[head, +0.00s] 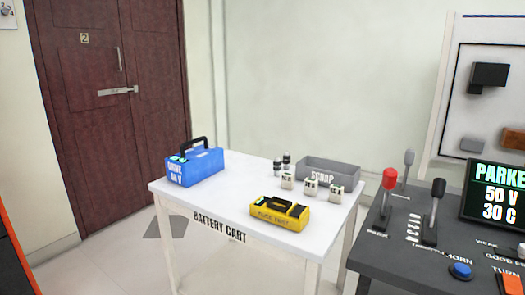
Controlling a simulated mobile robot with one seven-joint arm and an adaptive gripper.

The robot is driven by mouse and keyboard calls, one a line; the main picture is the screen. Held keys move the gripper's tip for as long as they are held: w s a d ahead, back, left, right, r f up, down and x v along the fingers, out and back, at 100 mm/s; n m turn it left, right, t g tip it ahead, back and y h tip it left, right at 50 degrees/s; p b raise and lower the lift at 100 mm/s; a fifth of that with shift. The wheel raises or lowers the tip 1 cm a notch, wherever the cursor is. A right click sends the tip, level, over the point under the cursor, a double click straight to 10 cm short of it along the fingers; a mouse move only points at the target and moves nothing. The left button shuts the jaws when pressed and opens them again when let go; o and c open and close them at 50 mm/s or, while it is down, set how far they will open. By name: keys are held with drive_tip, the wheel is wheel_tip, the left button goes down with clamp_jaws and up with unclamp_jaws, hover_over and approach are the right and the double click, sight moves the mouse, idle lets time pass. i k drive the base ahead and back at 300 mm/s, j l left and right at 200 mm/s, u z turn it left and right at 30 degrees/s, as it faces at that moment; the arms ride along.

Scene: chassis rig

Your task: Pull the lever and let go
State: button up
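A dark grey console (385,245) stands at the lower right with several controls on top. A lever with a red knob (390,180) stands upright near its left side. A lever with a black knob (437,192) stands to its right beside a row of pale marks. The labels at the levers are too small to read surely, and I cannot tell which lever the task means. My gripper is not in this view, and nothing touches the levers.
A white battery cart (235,190) left of the console carries a blue battery (195,167), a yellow box (279,213), a grey scrap tray (328,170) and several small parts. The console also has a screen (500,192) reading "PARKE", cut off, and a blue button (460,270).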

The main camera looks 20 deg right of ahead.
sight(409, 155)
drive_tip(key=i+j, duration=0.25)
drive_tip(key=j, duration=0.25)
drive_tip(key=i+j+z, duration=0.15)
drive_tip(key=z, duration=1)
drive_tip(key=i+l+z, duration=0.1)
drive_tip(key=i+z, duration=0.35)
drive_tip(key=i, duration=0.5)
